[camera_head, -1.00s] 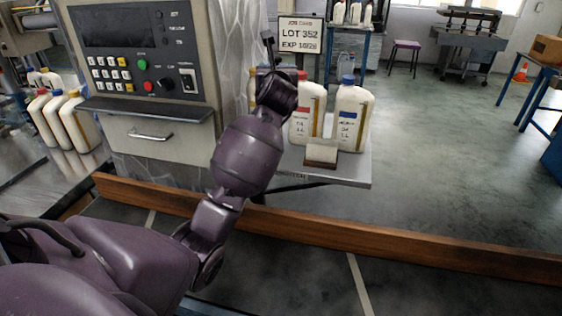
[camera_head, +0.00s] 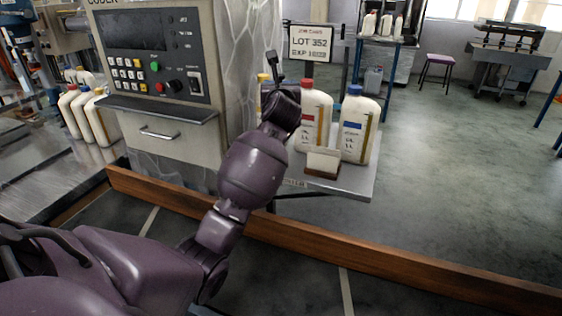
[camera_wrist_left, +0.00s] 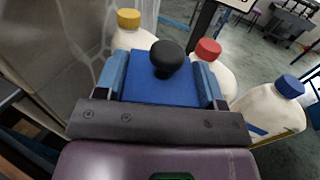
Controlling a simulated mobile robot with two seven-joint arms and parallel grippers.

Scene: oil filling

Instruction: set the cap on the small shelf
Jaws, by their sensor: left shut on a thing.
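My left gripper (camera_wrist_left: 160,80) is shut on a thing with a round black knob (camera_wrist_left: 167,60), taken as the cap. A blue block lies below the knob between the fingers; its lower part is hidden. The grey side shelf (camera_head: 352,186) on the right of the machine holds bottles with yellow, red (camera_head: 314,120) and blue (camera_head: 359,125) caps. I cannot tell if it is the small shelf. My right gripper is not in view.
A white block on a brown base (camera_head: 322,163) stands at the side shelf's front edge. A wooden rail (camera_head: 330,248) crosses in front. Open floor lies right.

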